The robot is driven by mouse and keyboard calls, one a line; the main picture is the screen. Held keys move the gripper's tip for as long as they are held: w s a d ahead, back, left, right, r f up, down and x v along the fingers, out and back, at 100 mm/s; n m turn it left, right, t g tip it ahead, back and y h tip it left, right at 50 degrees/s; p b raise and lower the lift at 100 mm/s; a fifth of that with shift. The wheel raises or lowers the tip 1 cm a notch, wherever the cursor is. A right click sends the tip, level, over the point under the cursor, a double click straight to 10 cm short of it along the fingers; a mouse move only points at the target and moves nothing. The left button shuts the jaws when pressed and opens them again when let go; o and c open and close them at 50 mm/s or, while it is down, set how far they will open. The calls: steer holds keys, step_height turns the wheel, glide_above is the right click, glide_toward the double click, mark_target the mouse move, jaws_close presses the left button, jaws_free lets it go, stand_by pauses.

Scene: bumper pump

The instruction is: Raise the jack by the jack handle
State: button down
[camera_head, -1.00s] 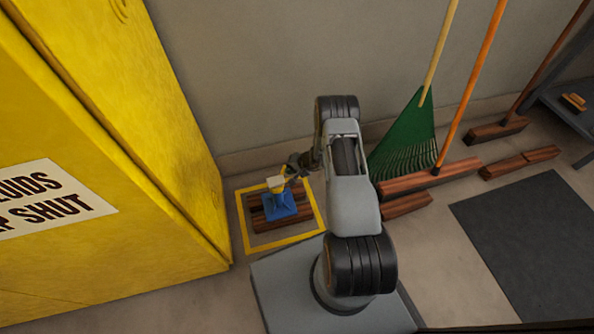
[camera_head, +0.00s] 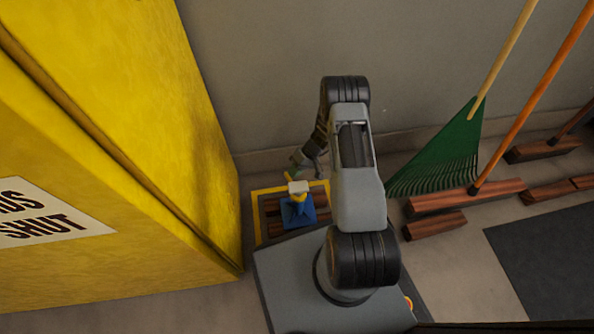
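The blue jack (camera_head: 299,211) stands on brown wooden blocks (camera_head: 270,205) inside a yellow floor outline (camera_head: 258,228). A pale pad (camera_head: 298,187) tops it. A short yellow bar (camera_head: 288,177), which looks like the jack handle, slants up beside the pad. My gripper (camera_head: 297,164) is low behind the jack, close to the upper end of this bar. It is small and dark here, so I cannot tell whether its fingers are open or touch the bar.
A tall yellow cabinet (camera_head: 130,120) stands close on the left. A green rake (camera_head: 445,150) and a broom (camera_head: 465,197) lean at the wall on the right, with a small wooden block (camera_head: 435,225) before them. A dark mat (camera_head: 550,255) lies at far right.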

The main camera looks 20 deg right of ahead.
steer(key=shift+a+n+g+b, duration=0.7)
steer(key=shift+a+n, duration=0.5)
steer(key=shift+a, duration=0.75)
steer(key=shift+s+a, duration=0.1)
steer(key=shift+a, duration=0.05)
steer(key=p+v, duration=0.5)
steer(key=v, duration=0.9)
steer(key=shift+w+a, duration=0.2)
steer(key=shift+w, duration=0.05)
